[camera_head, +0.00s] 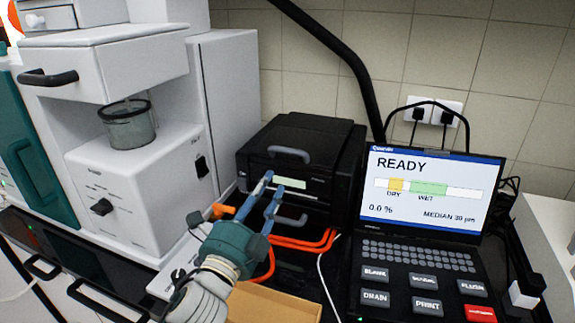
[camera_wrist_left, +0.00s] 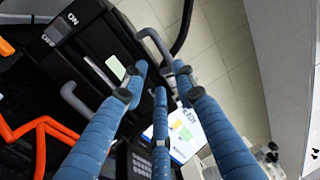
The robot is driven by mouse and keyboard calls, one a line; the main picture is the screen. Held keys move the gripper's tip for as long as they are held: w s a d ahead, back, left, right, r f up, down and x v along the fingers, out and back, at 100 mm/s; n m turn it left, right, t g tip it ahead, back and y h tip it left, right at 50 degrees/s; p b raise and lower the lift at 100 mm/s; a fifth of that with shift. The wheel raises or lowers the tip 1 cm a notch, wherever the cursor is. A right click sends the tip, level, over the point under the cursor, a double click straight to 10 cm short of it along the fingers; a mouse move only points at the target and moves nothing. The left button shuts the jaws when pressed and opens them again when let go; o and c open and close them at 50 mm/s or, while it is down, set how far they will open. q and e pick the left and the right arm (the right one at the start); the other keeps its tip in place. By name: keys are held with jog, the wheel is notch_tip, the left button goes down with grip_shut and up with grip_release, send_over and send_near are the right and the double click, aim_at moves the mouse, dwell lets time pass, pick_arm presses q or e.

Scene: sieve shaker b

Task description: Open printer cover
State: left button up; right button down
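The black printer (camera_head: 330,145) stands on the bench against the tiled wall, and its cover looks closed. A grey bar handle (camera_head: 289,153) sits on the cover's upper front, above a small pale display (camera_head: 290,182). A second grey handle (camera_head: 291,219) is lower on the front. My left gripper (camera_head: 271,185), with blue fingers, is in front of the printer, just below the upper handle. In the left wrist view, the fingers (camera_wrist_left: 160,78) are spread and empty, with a grey handle (camera_wrist_left: 155,42) just beyond the tips. I cannot tell whether they touch it. My right gripper is not in view.
A white machine (camera_head: 140,190) with a glass jar (camera_head: 128,125) stands to the left. A laptop-like console (camera_head: 430,190) reading READY stands to the right.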

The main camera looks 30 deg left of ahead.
pick_arm(q)
jog(key=p+x, duration=0.3)
jog(key=x, duration=0.7)
jog(key=shift+w, duration=0.2)
jog(key=shift+a+r, duration=0.1)
grip_shut()
